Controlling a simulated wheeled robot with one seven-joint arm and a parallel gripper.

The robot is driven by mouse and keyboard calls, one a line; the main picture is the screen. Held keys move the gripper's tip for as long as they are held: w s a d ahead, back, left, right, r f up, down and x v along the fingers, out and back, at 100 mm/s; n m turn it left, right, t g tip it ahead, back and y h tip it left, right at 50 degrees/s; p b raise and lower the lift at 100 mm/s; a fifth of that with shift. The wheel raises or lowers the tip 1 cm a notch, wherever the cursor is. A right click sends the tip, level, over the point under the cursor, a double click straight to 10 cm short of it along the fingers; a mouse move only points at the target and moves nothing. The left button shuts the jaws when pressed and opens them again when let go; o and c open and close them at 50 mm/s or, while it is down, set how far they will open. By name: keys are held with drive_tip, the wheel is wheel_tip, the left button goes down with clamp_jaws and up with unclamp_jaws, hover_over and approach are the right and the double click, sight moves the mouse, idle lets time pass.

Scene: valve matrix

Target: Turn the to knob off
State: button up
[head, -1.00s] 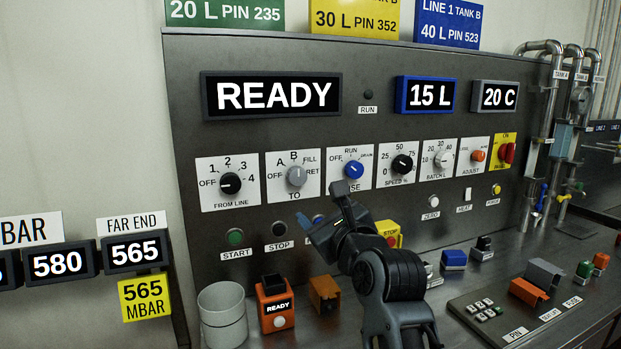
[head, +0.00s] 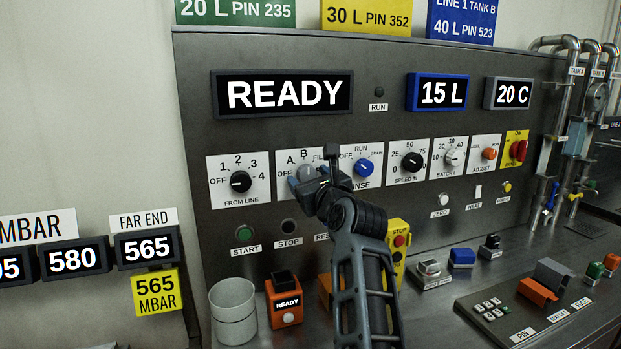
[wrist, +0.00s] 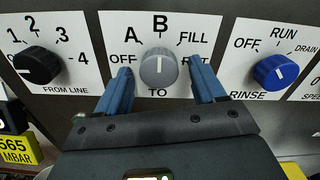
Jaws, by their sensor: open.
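The grey TO knob (wrist: 159,67) sits on its white label plate in the wrist view, with positions OFF, A, B, FILL and RET around it. Its light pointer line points up toward B. In the head view the TO knob (head: 305,173) is partly covered by my gripper (head: 304,183). My gripper (wrist: 160,88) is open, with one blue finger to the left of the knob and one to the right. A gap shows between each finger and the knob, so neither seems to touch it. The exact depth to the panel is hard to tell.
The black FROM LINE knob (wrist: 37,65) is left of the TO knob and the blue RINSE knob (wrist: 276,71) is right, close to my right finger. START (head: 245,234) and STOP (head: 289,227) buttons lie below. The display (head: 284,94) reads READY.

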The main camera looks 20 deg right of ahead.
drive_tip(key=shift+c, duration=0.4)
drive_tip(key=c, duration=1)
drive_tip(key=shift+n, duration=0.3)
drive_tip(key=n, duration=0.3)
drive_tip(key=shift+d+n, duration=0.1)
drive_tip(key=shift+n, duration=0.3)
drive_tip(key=n, duration=0.4)
drive_tip(key=shift+n, duration=0.3)
drive_tip(key=n, duration=0.5)
drive_tip(key=shift+r, duration=0.1)
drive_tip(key=shift+n, duration=1.9)
